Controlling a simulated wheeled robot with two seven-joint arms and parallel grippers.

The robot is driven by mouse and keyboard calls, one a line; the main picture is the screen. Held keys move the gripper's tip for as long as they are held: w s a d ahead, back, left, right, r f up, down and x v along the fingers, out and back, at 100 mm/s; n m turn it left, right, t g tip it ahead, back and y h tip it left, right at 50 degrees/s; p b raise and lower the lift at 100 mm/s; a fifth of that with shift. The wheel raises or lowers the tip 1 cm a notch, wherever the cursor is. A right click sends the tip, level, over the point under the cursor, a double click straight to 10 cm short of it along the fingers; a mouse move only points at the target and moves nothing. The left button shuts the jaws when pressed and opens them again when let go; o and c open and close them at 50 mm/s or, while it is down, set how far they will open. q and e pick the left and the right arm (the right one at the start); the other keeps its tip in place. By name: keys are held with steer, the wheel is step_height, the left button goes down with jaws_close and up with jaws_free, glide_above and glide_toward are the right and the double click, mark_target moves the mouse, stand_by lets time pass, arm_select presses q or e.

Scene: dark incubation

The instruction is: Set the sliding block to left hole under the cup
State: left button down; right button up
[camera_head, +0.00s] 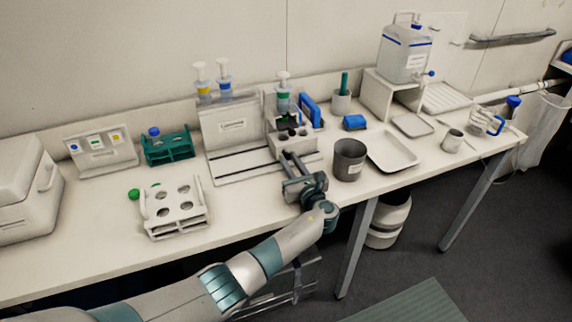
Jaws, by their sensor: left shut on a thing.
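The sliding block (283,142) is a pale block with dark round holes in its top. My left gripper (291,160) reaches in from the front and is shut on the block's front side; the exact contact is small and partly hidden. A cup under the bottle is too small and dark to make out, so I cannot tell which hole lies under it. My right gripper is not in view.
A dark grey beaker (349,160) stands close right of my left gripper, with a white tray (393,153) beyond it. A white tube rack (174,222) stands left, near the front edge. A green rack (168,150) is behind it.

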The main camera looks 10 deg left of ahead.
arm_select(q)
steer(key=shift+d+r, duration=0.15)
steer(key=c, duration=1.6)
jaws_free()
steer(key=shift+w, duration=0.1)
steer(key=shift+c, duration=0.2)
steer(key=shift+o, duration=0.3)
steer(key=shift+d, duration=0.15)
steer(key=shift+s+d+f, duration=0.2)
steer(key=shift+s+d, duration=0.05)
steer(key=shift+s, duration=0.3)
steer(key=b+v, duration=0.3)
steer(key=v, duration=1.3)
steer(key=shift+d, duration=0.15)
